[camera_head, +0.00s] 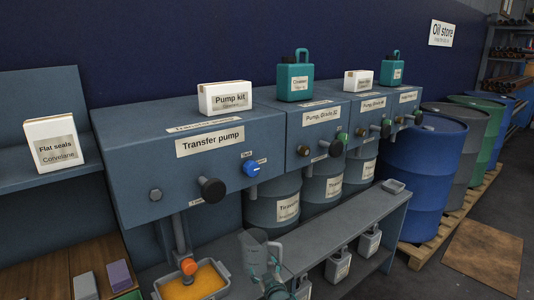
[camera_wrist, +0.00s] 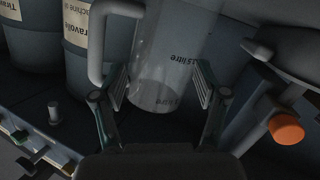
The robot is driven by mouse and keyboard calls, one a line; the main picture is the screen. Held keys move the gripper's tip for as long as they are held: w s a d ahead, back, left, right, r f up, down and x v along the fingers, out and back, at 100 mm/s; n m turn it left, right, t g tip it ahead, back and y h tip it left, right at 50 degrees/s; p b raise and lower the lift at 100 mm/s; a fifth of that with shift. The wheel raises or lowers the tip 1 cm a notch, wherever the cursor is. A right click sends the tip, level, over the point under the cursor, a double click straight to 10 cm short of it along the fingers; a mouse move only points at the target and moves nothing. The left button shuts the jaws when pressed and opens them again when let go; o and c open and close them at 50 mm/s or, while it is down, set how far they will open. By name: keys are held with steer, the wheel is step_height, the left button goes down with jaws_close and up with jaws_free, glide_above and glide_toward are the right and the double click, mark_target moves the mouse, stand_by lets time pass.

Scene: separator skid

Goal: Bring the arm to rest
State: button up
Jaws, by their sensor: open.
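My gripper (camera_head: 268,268) is low in the head view, in front of the transfer pump cabinet, above the grey bench. In the wrist view its fingers (camera_wrist: 160,84) are apart, one on each side of a grey measuring jug (camera_wrist: 172,45) with a handle on its left and "litre" marked on it. I cannot tell whether the fingers touch the jug. In the head view the jug (camera_head: 252,243) shows only partly, beside my gripper.
A tray (camera_head: 222,289) of orange liquid sits under the orange-tipped spout (camera_head: 188,266), left of my gripper. The spout tip also shows in the wrist view (camera_wrist: 286,129). The pump cabinet (camera_head: 130,170) stands behind. Drums (camera_head: 272,203) stand under the cabinets. The bench (camera_head: 340,235) extends right.

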steer(key=w+d+f+g+h+b, duration=0.1)
steer(key=d+f+h, duration=0.25)
steer(key=d, duration=0.75)
steer(key=w+d+f+g+h, duration=0.15)
steer(key=d+f, duration=0.35)
steer(key=d, duration=0.6)
steer(key=s+d+f+m+g+h, duration=0.1)
steer(key=s+d+f+m+g, duration=0.2)
steer(key=s+f, duration=0.45)
steer(key=s+a+f+m+g+p, duration=0.15)
steer(key=s+f+g, duration=0.25)
steer(key=s+f, duration=0.55)
steer(key=s+a+f+g+p, duration=0.2)
steer(key=s+f+g, duration=0.4)
steer(key=s, duration=0.6)
steer(key=s+a+f+m+g+y+p, duration=0.1)
steer(key=s+g, duration=0.5)
steer(key=s, duration=1.7)
steer(key=shift+s+a+f+m+g, duration=0.3)
steer(key=shift+a+f+m, duration=0.4)
steer(key=shift+a, duration=0.5)
steer(key=shift+w, duration=0.1)
